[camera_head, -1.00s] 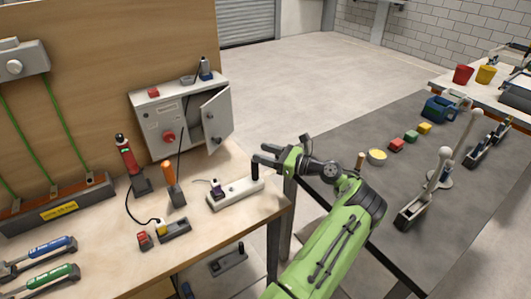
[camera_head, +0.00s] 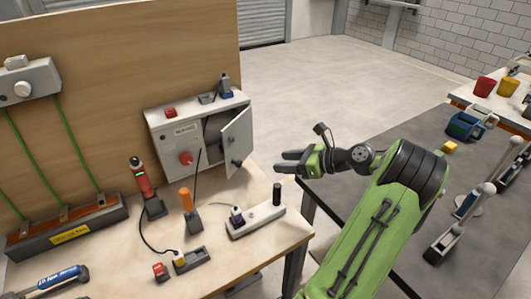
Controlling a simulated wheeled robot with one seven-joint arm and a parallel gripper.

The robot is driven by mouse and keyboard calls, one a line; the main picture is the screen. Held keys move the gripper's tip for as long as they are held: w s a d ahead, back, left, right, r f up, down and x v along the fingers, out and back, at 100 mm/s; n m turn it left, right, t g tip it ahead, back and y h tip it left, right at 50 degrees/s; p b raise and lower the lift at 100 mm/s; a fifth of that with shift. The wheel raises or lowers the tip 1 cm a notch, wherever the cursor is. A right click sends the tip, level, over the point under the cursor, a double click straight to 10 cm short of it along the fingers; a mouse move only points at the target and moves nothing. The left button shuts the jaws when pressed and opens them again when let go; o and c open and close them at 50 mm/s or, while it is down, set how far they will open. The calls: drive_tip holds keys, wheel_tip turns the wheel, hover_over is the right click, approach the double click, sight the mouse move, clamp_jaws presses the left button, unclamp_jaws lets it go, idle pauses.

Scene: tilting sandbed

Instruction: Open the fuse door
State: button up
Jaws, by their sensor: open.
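The fuse door (camera_head: 236,142) is the small light-grey door on the right side of the grey fuse box (camera_head: 173,130). It stands partly ajar, swung out to the right, with a dark gap to the box interior beside it. A dark knob (camera_head: 236,162) sits low on the door. My gripper (camera_head: 277,162) is to the right of the door, apart from it in the picture, with its fingers pointing left. Its jaws are open and nothing shows between them. The inside of the box is mostly hidden by the door.
A red knob (camera_head: 186,158) is on the box front. A power strip (camera_head: 256,220) with a black upright post lies below my gripper. An orange-handled tool (camera_head: 188,208) and a red tool (camera_head: 142,180) stand in front of the box. Free floor lies behind my gripper.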

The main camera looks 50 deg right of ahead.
sight(241, 163)
drive_tip(key=b+x, duration=0.3)
drive_tip(key=x, duration=1.2)
drive_tip(key=shift+w+a+f, duration=0.15)
drive_tip(key=shift+w, duration=0.15)
clamp_jaws()
